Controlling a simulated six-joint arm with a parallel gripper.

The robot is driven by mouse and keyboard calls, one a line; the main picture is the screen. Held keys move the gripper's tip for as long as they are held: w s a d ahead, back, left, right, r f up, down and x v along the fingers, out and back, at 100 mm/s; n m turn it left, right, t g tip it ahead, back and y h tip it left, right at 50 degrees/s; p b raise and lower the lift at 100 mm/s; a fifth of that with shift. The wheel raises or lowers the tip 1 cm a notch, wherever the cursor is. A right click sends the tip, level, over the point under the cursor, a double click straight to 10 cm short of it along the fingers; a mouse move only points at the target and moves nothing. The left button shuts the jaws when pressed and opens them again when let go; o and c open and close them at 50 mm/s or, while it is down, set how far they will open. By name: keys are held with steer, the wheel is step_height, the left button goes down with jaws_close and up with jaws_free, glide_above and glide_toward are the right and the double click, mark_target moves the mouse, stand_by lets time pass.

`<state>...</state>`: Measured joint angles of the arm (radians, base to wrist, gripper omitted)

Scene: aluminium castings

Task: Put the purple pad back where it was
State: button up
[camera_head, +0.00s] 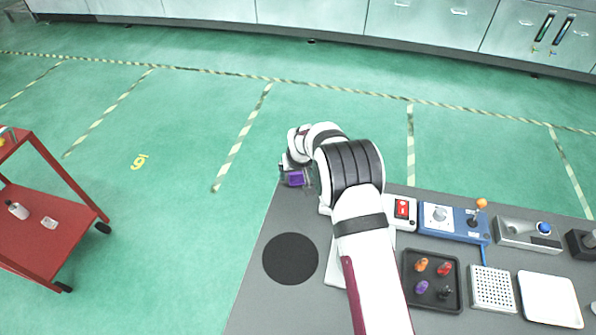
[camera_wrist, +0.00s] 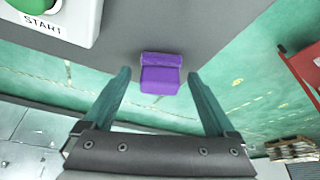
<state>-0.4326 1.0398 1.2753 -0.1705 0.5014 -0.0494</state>
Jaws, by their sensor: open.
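The purple pad (camera_wrist: 160,78) is a small block with a raised strip along one side. In the wrist view it lies on the grey table close to its edge, between and ahead of the two fingertips. In the head view the pad (camera_head: 296,178) shows at the far left corner of the table, just by my gripper (camera_head: 297,181). In the wrist view my gripper (camera_wrist: 156,80) is open, with a finger on each side of the pad and a gap to both. I cannot tell its height above the table.
A black disc (camera_head: 290,259) lies on the grey table (camera_head: 250,310). A box with a green START button (camera_wrist: 60,18) is near the pad. A black tray (camera_head: 433,305) holds several coloured pieces. A red cart (camera_head: 40,235) stands left on the green floor.

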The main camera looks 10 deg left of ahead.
steer(key=s+d+r+m, duration=0.1)
steer(key=s+d+r, duration=0.4)
steer(key=r, duration=0.4)
steer(key=s+d+r+m, duration=0.1)
steer(key=s+d+r, duration=0.35)
steer(key=r, duration=0.35)
steer(key=s+d+r+m+g, duration=0.1)
steer(key=s+d+m, duration=0.1)
steer(key=s, duration=0.8)
steer(key=s+d+r+m+g, duration=0.1)
steer(key=s+d, duration=0.4)
steer(key=s, duration=0.5)
steer(key=s+d+r+m+g, duration=0.1)
steer(key=s+d+m, duration=0.3)
steer(key=s, duration=0.7)
steer(key=shift+d+r+m+g, duration=0.15)
steer(key=shift+r+m+g, duration=0.2)
steer(key=shift+m+g, duration=0.25)
